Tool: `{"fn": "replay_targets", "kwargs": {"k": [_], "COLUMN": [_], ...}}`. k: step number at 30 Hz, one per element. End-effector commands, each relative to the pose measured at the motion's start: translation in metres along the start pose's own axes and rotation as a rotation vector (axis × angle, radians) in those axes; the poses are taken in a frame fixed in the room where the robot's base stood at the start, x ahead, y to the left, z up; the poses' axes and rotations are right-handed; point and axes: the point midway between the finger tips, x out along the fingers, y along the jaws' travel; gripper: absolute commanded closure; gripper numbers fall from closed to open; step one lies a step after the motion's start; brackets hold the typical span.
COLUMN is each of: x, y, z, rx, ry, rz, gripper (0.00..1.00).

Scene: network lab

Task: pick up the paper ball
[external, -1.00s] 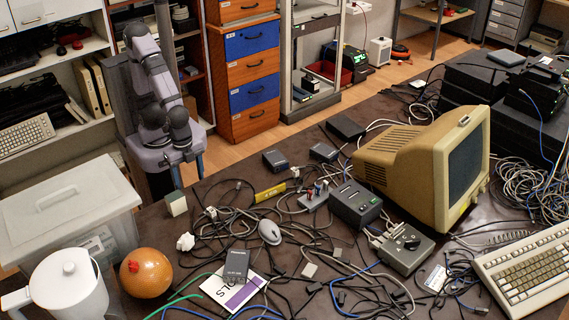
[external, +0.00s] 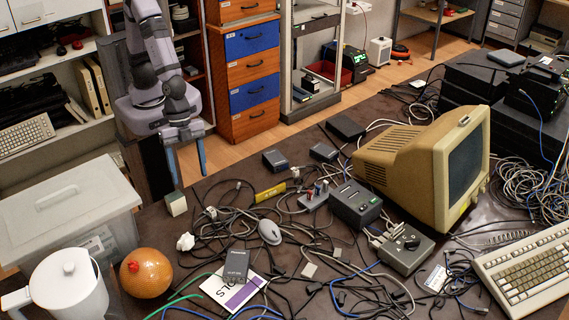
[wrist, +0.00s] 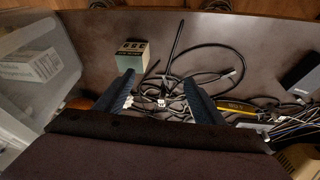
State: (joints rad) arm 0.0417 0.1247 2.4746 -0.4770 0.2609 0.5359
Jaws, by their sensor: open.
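The paper ball (external: 185,241) is a small white crumpled lump. It lies on the dark table between the small pale box and the cables, up and right of the orange ball-shaped object. My gripper (external: 187,171) is open and empty, fingers pointing down, above the table's far-left edge, apart from the paper ball. In the wrist view its two dark blue fingers (wrist: 160,92) stand wide apart. Small white bits show by and between the fingertips there; I cannot tell whether one is the paper ball.
The small box (external: 176,203) stands close to my gripper. A translucent lidded tub (external: 70,205), white jug (external: 68,290) and orange round object (external: 146,273) are on the left. Tangled cables, a mouse (external: 270,232) and a monitor (external: 430,160) fill the right.

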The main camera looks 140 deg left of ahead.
Motion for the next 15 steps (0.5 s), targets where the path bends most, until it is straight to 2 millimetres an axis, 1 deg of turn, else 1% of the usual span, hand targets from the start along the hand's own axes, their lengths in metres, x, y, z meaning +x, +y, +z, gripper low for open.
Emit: {"fn": "replay_targets", "kwargs": {"k": [1, 4, 6, 9, 11, 14, 15], "x": [0.011, 0.024, 0.030, 0.040, 0.048, 0.061, 0.066], "y": [-0.012, -0.035, -0.046, -0.051, -0.047, -0.029, -0.018], "z": [-0.019, -0.063, -0.091, -0.118, -0.126, -0.127, -0.125], "rx": [-0.006, -0.018, -0.017, 0.007, 0.035, 0.098, 0.123], "ry": [0.054, 0.198, 0.298, 0.424, 0.488, 0.578, 0.609], "rz": [-0.047, -0.137, -0.184, -0.223, -0.228, -0.200, -0.178], "gripper": [0.37, 0.37, 0.37, 0.37, 0.37, 0.37, 0.37]}}
